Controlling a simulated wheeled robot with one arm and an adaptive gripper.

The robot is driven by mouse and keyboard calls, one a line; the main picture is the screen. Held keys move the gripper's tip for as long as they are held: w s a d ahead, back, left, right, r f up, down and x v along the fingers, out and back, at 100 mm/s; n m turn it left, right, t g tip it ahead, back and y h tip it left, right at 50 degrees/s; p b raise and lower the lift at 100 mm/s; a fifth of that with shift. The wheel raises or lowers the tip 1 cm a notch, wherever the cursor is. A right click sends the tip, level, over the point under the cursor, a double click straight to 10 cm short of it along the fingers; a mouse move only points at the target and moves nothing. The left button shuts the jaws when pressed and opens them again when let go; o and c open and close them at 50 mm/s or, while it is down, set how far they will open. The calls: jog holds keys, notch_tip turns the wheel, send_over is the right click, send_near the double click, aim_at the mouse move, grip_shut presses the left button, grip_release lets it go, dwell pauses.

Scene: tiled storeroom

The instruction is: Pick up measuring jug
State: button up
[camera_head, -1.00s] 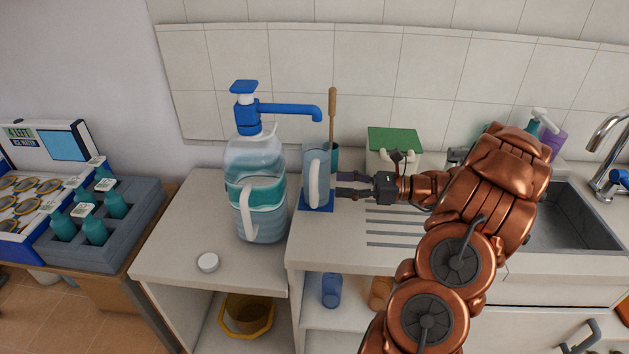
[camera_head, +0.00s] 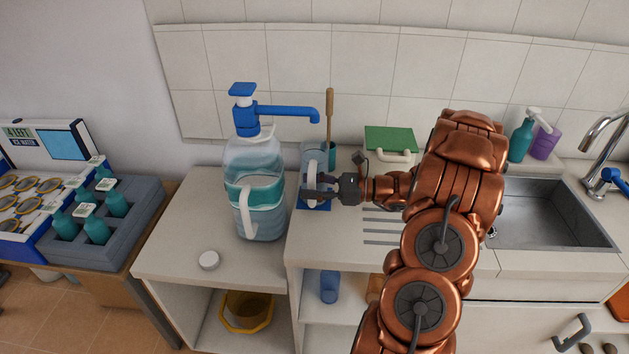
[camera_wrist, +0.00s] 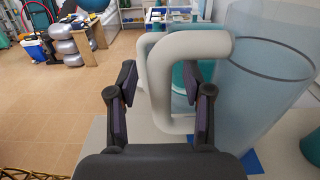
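The measuring jug (camera_head: 318,156) is clear with a white loop handle and stands on a blue mat (camera_head: 316,207) on the counter, just right of the big water bottle. My gripper (camera_head: 318,187) is at the jug's handle, reaching in from the right. In the wrist view my gripper (camera_wrist: 163,88) is open, with one finger on each side of the handle's upright bar (camera_wrist: 159,90). A gap shows between the left finger and the handle. The jug's clear body (camera_wrist: 262,85) fills the right of that view. In the head view the fingers partly hide the handle.
The water bottle (camera_head: 255,190) with a blue pump (camera_head: 285,112) stands close left; its spout reaches toward the jug. A wooden stick (camera_head: 330,115) in a teal cup stands behind. A green-lidded box (camera_head: 390,140) and sink (camera_head: 550,215) are to the right.

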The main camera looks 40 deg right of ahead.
grip_shut()
dwell(0.6)
